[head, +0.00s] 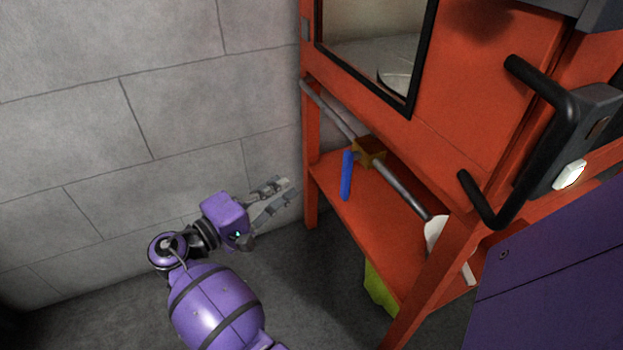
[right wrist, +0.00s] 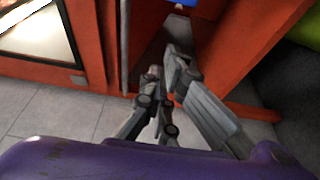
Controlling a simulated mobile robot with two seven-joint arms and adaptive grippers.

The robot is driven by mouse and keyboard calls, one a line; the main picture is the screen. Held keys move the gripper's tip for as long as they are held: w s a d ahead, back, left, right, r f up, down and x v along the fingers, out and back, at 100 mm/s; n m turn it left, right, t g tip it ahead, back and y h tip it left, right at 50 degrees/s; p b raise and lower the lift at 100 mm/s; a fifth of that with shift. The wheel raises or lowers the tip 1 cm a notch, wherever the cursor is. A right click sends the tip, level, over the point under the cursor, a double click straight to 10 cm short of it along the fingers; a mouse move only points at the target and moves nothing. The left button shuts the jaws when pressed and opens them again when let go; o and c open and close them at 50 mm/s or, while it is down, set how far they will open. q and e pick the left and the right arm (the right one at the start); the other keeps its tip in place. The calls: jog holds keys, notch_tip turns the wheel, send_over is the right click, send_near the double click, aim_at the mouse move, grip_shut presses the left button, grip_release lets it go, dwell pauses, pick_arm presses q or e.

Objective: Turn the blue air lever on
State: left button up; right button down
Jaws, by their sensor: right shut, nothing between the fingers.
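The blue air lever (head: 347,176) hangs down from a brass valve (head: 369,152) on a grey pipe, under the orange cabinet. My right gripper (head: 287,190) is to the left of the lever and a little lower in the head view, apart from it. Its fingers are shut with nothing between them. In the right wrist view the gripper (right wrist: 168,64) points toward the orange frame, and a blue piece, likely the lever (right wrist: 198,6), is cut off at the top edge. My left gripper is not in view.
The orange frame has a lower shelf (head: 372,215) and legs near the lever. A grey block wall (head: 180,110) stands on the left. A black handle (head: 490,205) sticks out from the cabinet at right. A yellow-green object (head: 379,290) is below the shelf.

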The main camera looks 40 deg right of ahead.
jog(key=s+d+b, duration=0.1)
jog(key=s+d, duration=0.2)
jog(key=d, duration=0.6)
jog(key=shift+b, duration=0.3)
